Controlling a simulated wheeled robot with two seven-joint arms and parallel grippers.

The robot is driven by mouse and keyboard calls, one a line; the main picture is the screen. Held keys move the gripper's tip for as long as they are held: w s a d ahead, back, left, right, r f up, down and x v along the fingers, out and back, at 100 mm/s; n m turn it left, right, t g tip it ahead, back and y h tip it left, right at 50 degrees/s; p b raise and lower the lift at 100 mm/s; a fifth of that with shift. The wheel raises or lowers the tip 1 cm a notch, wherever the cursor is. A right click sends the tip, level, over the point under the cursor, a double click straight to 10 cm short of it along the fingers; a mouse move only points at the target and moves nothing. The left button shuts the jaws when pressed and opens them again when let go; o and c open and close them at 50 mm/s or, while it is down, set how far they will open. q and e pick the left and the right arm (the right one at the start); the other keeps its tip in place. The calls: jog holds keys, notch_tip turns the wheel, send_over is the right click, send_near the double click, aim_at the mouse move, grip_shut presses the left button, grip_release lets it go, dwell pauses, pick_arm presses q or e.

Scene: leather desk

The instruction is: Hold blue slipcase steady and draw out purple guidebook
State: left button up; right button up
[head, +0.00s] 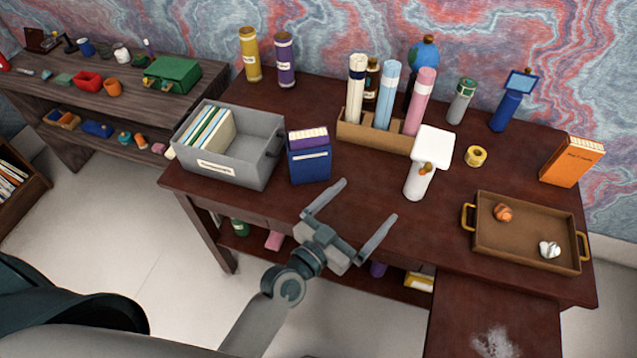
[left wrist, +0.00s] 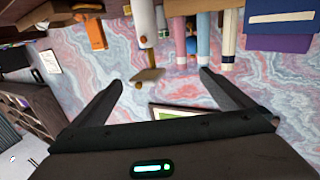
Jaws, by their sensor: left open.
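The blue slipcase (head: 310,168) stands upright on the dark red desk, with a pale label stripe on its front. The purple guidebook (head: 307,134) is inside it, its top end showing above the slipcase rim. In the left wrist view, which is upside down, the slipcase (left wrist: 282,20) and guidebook (left wrist: 277,43) are at the top right. My left gripper (head: 366,201) is open and empty, above the desk's front edge, right of and nearer than the slipcase, apart from it. Its spread fingers (left wrist: 161,77) also show in the left wrist view. My right gripper is not visible.
A grey file bin (head: 255,158) stands close left of the slipcase. A cardboard holder (head: 362,134) with rolled tubes is behind right. A white lamp-like object (head: 418,182) stands right, and a brown tray (head: 495,240) farther right. Bare desk lies in front of the slipcase.

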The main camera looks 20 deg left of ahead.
pick_arm(q)
jog(key=w+a+r+n+t+y, duration=0.1)
jog(key=w+a+n+t+y, duration=0.4)
jog(key=y, duration=0.3)
jog(key=w+a+f+n+g+y, duration=0.1)
jog(key=a+f+n+g+y, duration=0.4)
jog(key=y, duration=0.3)
jog(key=shift+w+a+f+n, duration=0.3)
jog(key=shift+w+a+f, duration=0.1)
jog(key=shift+a+f, duration=0.3)
jog(key=shift+w+a+r, duration=0.1)
jog(key=shift+r, duration=0.05)
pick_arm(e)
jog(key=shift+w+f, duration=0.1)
